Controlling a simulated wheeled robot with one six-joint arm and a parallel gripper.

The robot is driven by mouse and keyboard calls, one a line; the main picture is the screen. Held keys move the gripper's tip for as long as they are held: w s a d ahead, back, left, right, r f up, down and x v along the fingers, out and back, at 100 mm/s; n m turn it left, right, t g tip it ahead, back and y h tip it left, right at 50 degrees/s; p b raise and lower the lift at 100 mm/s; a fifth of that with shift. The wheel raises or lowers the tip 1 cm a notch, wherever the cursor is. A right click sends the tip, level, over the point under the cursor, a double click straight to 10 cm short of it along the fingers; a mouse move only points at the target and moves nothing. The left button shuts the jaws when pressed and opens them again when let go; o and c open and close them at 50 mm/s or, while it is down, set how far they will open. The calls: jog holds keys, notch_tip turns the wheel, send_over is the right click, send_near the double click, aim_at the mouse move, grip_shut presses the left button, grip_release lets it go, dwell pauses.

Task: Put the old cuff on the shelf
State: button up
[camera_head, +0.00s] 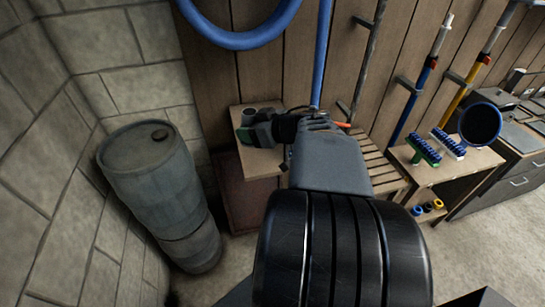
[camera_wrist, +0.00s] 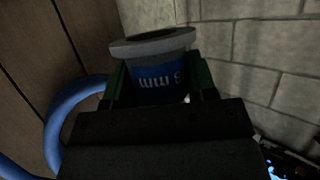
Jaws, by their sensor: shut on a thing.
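My gripper (camera_wrist: 158,82) is shut on a short cuff with a grey flanged rim (camera_wrist: 153,43) and a blue band (camera_wrist: 160,84) bearing upside-down white lettering. Its green fingers press on both sides of the band. In the head view, my gripper (camera_head: 247,130) is over a small wooden top (camera_head: 258,161) against the plank wall, and the cuff's grey end (camera_head: 249,114) shows just beyond it. I cannot tell whether the cuff touches the wood. A wooden shelf stand (camera_head: 460,166) is at the right, with several small coloured rings (camera_head: 428,207) on its lower level.
A grey barrel (camera_head: 155,180) stands left by the block wall. A slatted bench (camera_head: 372,150) lies right of my gripper. A blue hose (camera_head: 238,39) and poles hang on the planks. Floor at right is clear.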

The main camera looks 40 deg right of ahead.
jog(key=s+d+f+b, duration=0.1)
jog(key=s+f+b, duration=0.15)
jog(key=s, duration=0.55)
jog(key=b, duration=0.3)
send_over(259, 162)
jog(key=f, duration=1)
jog(key=shift+s, duration=0.3)
jog(key=f, duration=0.3)
jog(key=shift+w+h, duration=0.25)
jog(key=shift+h, duration=0.05)
jog(key=shift+f, duration=0.25)
jog(key=shift+f+b, duration=0.15)
jog(key=shift+b, duration=0.15)
jog(key=shift+f, duration=0.1)
jog(key=o, duration=0.9)
jog(key=shift+o, duration=0.2)
